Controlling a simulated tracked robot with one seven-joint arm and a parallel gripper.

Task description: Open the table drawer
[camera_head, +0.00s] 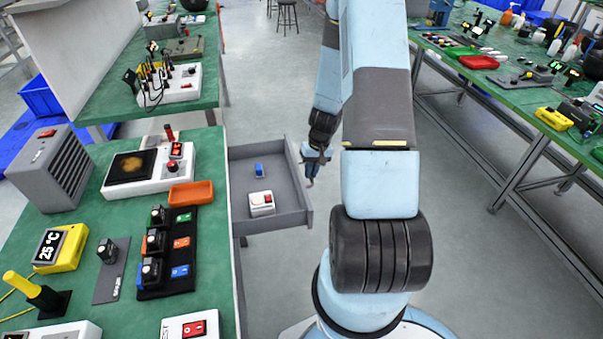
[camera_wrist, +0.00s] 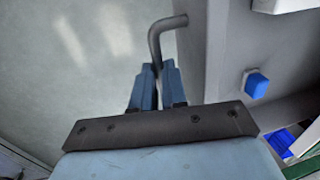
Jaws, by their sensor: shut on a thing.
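The table drawer (camera_head: 275,174) is grey and stands pulled out from the right side of the green table (camera_head: 212,262) in the head view. Inside it lie a small blue item (camera_head: 259,171) and a white box with a red part (camera_head: 261,203). My gripper (camera_head: 311,172) is at the drawer's front panel. In the wrist view my gripper (camera_wrist: 155,85) is shut on the grey bent bar of the drawer handle (camera_wrist: 157,42). The drawer's inside (camera_wrist: 232,60) and the blue item (camera_wrist: 256,84) show to the right.
The table carries a hot plate device (camera_head: 150,165), an orange tray (camera_head: 191,193), a grey heater box (camera_head: 48,168) and several switches. Another green table (camera_head: 540,95) stands at the right. Bare floor lies between the tables.

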